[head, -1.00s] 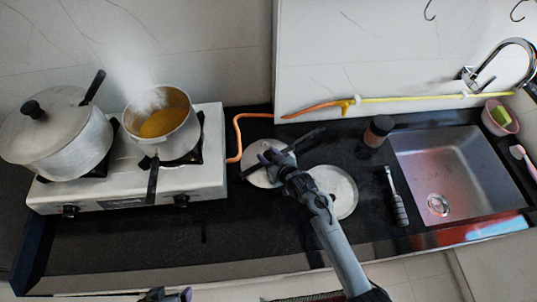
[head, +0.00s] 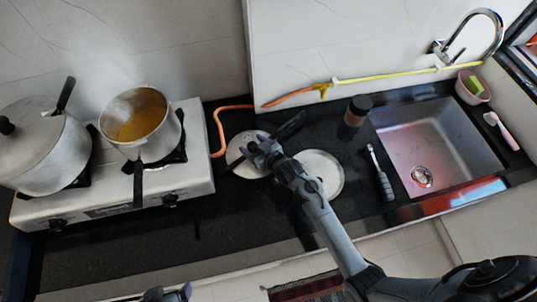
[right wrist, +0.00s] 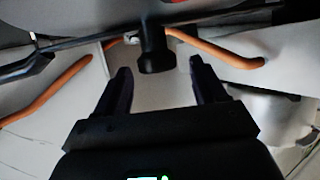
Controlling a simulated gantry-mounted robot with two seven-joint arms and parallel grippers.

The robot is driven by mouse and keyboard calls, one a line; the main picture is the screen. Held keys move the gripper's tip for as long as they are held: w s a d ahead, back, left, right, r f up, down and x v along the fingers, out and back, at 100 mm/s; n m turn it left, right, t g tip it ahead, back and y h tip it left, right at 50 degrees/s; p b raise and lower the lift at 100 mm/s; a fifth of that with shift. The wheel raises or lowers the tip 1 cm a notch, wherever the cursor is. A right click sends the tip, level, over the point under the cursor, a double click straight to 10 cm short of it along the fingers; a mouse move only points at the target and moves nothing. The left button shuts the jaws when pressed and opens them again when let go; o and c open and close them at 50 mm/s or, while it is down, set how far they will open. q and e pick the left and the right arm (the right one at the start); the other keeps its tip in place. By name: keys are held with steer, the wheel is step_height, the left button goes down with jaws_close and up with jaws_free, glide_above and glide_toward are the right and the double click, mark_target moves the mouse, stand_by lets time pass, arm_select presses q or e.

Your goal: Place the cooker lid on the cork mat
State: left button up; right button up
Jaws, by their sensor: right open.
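The cooker lid (head: 238,160) is a grey metal disc with a long black handle (head: 291,126). It lies on the black counter right of the stove, partly hidden by my right gripper (head: 261,149). In the right wrist view my right gripper (right wrist: 160,88) is open, with the lid's black knob (right wrist: 156,50) just beyond and between its fingertips. A pale round disc (head: 325,168) lies right of the lid, partly behind my right arm. No surface shows clearly as cork. My left gripper (head: 168,294) is cut off at the bottom edge of the head view.
The white stove (head: 120,203) carries a large lidded pot (head: 45,160) and an open pan (head: 140,118) of yellow food. An orange hose (head: 217,130) runs behind the lid. A dark jar (head: 357,110), a black-handled tool (head: 383,180) and the sink (head: 440,140) are right. The front counter is clear.

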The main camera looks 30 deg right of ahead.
steer(key=s+d+r+g+h, duration=0.1)
steer(key=s+r+g, duration=0.1)
steer(key=s, duration=0.8)
steer(key=s+d+r+g+h, duration=0.1)
steer(key=s+g, duration=0.3)
steer(key=s, duration=0.7)
steer(key=s+d+r+g+p, duration=0.1)
steer(key=s+d+r+g, duration=0.1)
steer(key=s, duration=0.8)
steer(key=shift+s+r+m+g+h, duration=0.3)
steer(key=shift+s+r+g+h, duration=0.1)
steer(key=shift+r+g, duration=0.4)
steer(key=shift+w, duration=0.1)
step_height(320, 180, up, 24)
steer(key=p, duration=2.4)
